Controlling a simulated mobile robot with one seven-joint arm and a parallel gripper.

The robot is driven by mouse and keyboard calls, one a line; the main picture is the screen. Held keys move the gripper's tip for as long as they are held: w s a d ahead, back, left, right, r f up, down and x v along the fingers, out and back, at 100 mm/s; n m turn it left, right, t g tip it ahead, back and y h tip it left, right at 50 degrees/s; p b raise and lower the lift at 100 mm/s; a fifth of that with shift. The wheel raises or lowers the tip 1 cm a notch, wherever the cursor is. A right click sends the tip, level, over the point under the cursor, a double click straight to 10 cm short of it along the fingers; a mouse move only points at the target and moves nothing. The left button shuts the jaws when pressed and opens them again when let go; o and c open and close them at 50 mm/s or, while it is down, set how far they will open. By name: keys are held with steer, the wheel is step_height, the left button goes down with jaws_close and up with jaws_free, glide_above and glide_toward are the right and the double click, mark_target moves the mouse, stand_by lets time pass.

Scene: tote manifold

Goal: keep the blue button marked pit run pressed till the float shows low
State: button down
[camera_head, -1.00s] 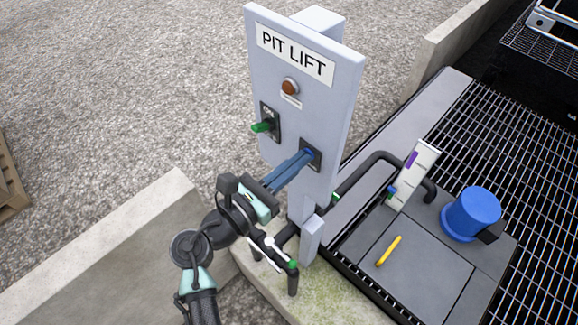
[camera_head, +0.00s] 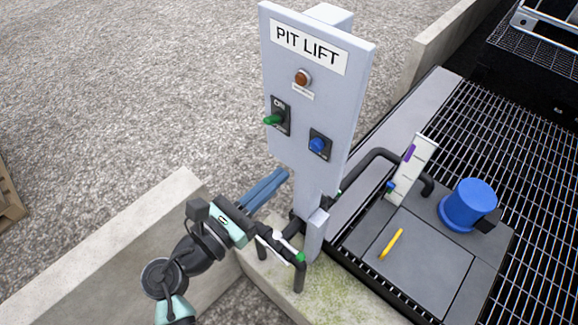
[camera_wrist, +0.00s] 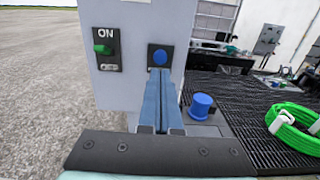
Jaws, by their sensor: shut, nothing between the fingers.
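The blue button (camera_head: 318,145) sits at the lower right of the grey PIT LIFT panel (camera_head: 300,110); its own marking is too small to read. It also shows in the wrist view (camera_wrist: 160,57), just beyond my fingertips. My gripper (camera_head: 284,174) is shut and empty, below and left of the button and apart from it in the head view. The float gauge (camera_head: 412,170) is a white upright board with a purple mark (camera_head: 410,152) near its top and a small blue piece (camera_head: 389,186) at its lower left edge. Its lettering is not readable.
A green ON switch (camera_head: 274,119) and an amber lamp (camera_head: 302,77) are on the panel. A blue pump-like cylinder (camera_head: 468,204) and a yellow handle (camera_head: 391,243) are on the pit cover. A concrete wall (camera_head: 120,255) stands at left. A green hose coil (camera_wrist: 293,128) lies at right.

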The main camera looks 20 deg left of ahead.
steer(key=v, duration=0.2)
steer(key=b+v, duration=0.1)
steer(key=v, duration=0.1)
steer(key=shift+s+a+f, duration=0.1)
steer(key=shift+s+f, duration=0.05)
steer(key=shift+f, duration=0.1)
steer(key=shift+s, duration=0.15)
stand_by(0.4)
stand_by(0.5)
